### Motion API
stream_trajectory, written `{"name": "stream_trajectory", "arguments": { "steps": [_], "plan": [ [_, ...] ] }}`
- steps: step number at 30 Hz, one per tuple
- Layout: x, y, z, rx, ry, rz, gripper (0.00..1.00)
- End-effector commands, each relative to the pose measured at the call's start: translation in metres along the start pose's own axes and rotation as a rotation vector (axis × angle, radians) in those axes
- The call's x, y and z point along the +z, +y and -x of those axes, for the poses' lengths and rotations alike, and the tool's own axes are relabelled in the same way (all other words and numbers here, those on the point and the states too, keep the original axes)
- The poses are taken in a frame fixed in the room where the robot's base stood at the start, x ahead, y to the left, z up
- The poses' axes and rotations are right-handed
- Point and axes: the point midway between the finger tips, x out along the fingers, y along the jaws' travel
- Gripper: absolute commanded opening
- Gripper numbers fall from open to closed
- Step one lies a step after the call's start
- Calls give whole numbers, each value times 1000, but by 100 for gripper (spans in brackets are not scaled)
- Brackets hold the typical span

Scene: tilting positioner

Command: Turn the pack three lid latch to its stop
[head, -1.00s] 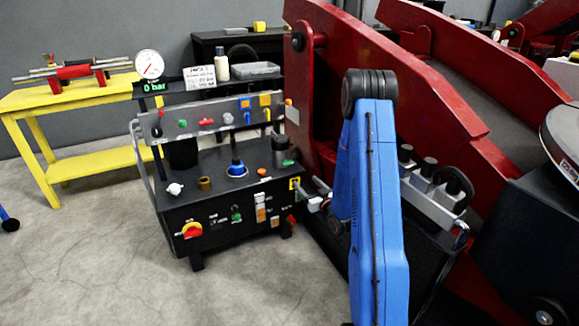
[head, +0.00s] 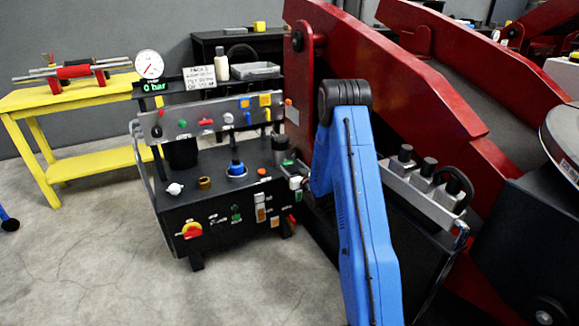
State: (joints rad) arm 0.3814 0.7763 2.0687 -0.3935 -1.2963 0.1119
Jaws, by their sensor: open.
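My gripper (head: 297,184) is small and partly hidden by my blue arm. It is open, at the upper right front corner of the black control cabinet (head: 222,210). I cannot tell whether it touches anything there. I cannot make out for sure which part is the pack three lid latch. The cabinet's front carries a red and yellow rotary switch (head: 192,230), a green knob (head: 236,214) and pale and orange fittings (head: 261,212) just below and left of my gripper. The cabinet top holds a blue-based lever (head: 237,170), a white knob (head: 174,189) and a brass ring (head: 204,183).
A grey panel (head: 170,124) with coloured knobs stands behind the cabinet top. A gauge (head: 149,65) above it reads 0 bar. Large red beams (head: 400,60) and a block with dark-capped cylinders (head: 425,180) stand to the right. The floor at front left is clear.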

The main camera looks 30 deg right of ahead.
Motion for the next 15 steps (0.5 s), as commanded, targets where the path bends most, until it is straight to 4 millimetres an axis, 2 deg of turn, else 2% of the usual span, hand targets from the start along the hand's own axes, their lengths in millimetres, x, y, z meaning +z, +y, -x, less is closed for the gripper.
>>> {"name": "stream_trajectory", "arguments": {
  "steps": [6,14,15],
  "plan": [
    [1,-1,-14,-1,-1,0,66],
    [0,-1,-15,-1,-1,-1,66],
    [0,-1,-15,-1,-1,-1,63]
  ]
}}
